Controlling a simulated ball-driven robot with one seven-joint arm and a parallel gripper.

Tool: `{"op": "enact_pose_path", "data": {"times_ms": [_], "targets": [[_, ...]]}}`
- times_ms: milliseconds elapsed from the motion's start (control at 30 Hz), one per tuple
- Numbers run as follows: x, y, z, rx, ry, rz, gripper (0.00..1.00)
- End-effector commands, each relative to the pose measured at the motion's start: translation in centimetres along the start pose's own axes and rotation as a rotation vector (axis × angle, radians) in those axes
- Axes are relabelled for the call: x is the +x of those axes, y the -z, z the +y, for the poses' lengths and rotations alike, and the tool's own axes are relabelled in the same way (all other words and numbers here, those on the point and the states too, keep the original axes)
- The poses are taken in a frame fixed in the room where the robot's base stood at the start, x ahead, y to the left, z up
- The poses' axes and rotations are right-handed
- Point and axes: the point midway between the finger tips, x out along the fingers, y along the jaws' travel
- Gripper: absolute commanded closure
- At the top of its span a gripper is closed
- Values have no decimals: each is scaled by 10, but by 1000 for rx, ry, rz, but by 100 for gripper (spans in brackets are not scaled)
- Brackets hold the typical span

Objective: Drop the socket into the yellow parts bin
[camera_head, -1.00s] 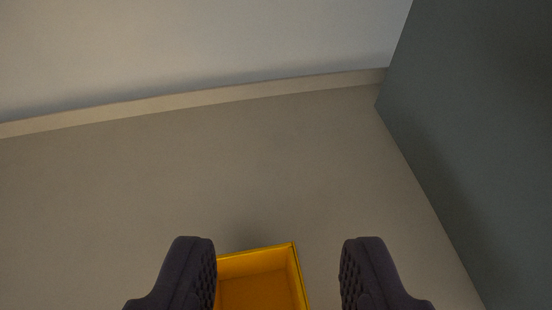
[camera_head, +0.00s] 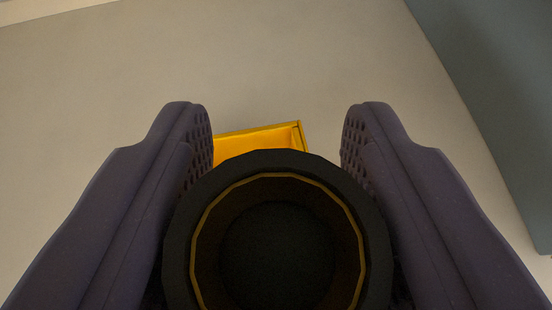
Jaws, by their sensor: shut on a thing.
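The socket (camera_head: 277,255) is a round black cup with a thin brass-coloured ring inside its rim. It sits between the two dark purple-grey fingers of my gripper (camera_head: 276,150), low in the view, with its open end facing the camera. My gripper is shut on it. The yellow parts bin (camera_head: 262,137) lies on the floor beyond the socket, between the fingertips in the picture. Only its far rim and part of its far wall and inside show. The socket and the left finger hide the rest of it.
A bare beige floor (camera_head: 110,85) spreads around the bin. A grey-blue panel or cabinet side (camera_head: 500,100) stands at the right. A pale skirting strip (camera_head: 40,10) shows at the top left.

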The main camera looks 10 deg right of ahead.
Motion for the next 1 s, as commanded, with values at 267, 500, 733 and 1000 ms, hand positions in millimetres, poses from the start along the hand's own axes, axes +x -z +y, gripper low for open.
{"op": "enact_pose_path", "data": {"times_ms": [267, 500, 733, 1000], "targets": [[0, 0, 0, 0, 0, 0, 25], [-7, 0, 0, 0, 1, -1, 25], [-49, 1, -1, 1, 2, -1, 25], [-78, 0, 0, 0, 0, -1, 25]]}}
